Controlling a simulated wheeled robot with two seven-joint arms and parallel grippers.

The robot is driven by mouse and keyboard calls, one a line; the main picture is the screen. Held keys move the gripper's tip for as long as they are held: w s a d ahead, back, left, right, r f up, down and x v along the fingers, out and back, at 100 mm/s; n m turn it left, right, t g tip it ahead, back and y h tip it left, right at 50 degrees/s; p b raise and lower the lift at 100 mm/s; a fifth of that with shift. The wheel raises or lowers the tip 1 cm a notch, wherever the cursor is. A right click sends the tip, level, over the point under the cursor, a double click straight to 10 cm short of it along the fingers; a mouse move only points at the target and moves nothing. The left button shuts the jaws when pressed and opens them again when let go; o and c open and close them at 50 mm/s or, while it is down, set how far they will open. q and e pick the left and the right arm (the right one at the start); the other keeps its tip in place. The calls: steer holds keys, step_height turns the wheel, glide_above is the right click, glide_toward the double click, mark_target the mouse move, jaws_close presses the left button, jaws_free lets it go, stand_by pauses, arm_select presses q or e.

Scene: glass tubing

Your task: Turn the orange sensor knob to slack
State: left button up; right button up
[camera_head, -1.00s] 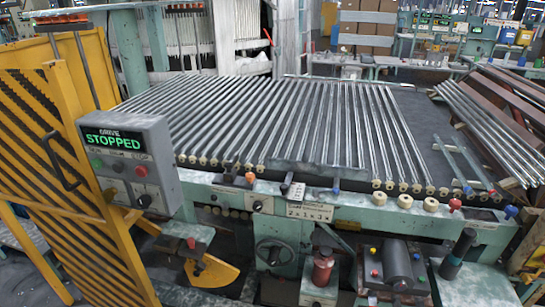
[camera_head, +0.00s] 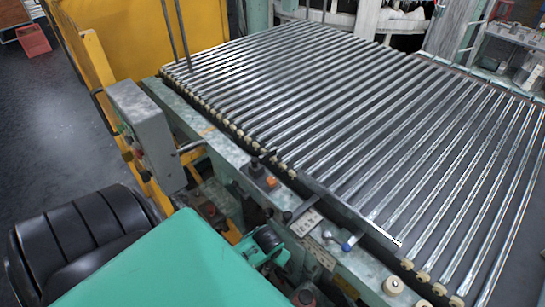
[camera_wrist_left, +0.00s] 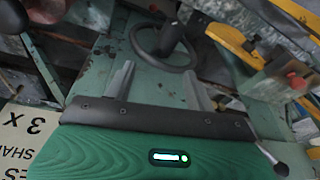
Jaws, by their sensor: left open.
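The orange knob (camera_head: 271,182) stands on the green front rail of the roller machine in the head view, beside a small dark lever. Which way it is set is too small to tell. I cannot make it out in the left wrist view. My left gripper (camera_wrist_left: 160,86) is open and empty in the wrist view, its two grey fingers pointing toward a dark handwheel (camera_wrist_left: 165,45) on a green panel. In the head view I cannot make out the left gripper's fingers; a large green part of mine covers the bottom. My right gripper is not in view.
A grey control box (camera_head: 144,135) stands left of the rail, by a yellow guard (camera_head: 190,25). A blue-tipped lever (camera_head: 349,245) and a cream knob (camera_head: 393,285) sit along the rail. A box with a red button (camera_wrist_left: 292,78) shows in the wrist view. Glass tubes (camera_head: 330,110) cover the bed.

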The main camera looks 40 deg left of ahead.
arm_select(q)
step_height(320, 180, up, 10)
steer(key=w+p, duration=0.1)
steer(key=p, duration=0.1)
step_height(320, 180, up, 19)
steer(key=n+y+p, duration=0.2)
steer(key=n+p, duration=0.1)
steer(key=n, duration=0.3)
glide_above(272, 180)
steer(key=s+d, duration=0.3)
steer(key=s, duration=0.1)
steer(key=shift+t, duration=0.3)
steer(key=p+x, duration=0.1)
steer(key=x, duration=0.5)
steer(key=p+x, duration=0.2)
steer(key=x, duration=0.5)
steer(key=shift+d+f, duration=0.15)
steer(key=shift+d, duration=0.05)
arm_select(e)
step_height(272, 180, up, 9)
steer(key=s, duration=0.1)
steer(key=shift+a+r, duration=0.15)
arm_select(q)
steer(key=shift+n, duration=0.3)
steer(key=c, duration=1)
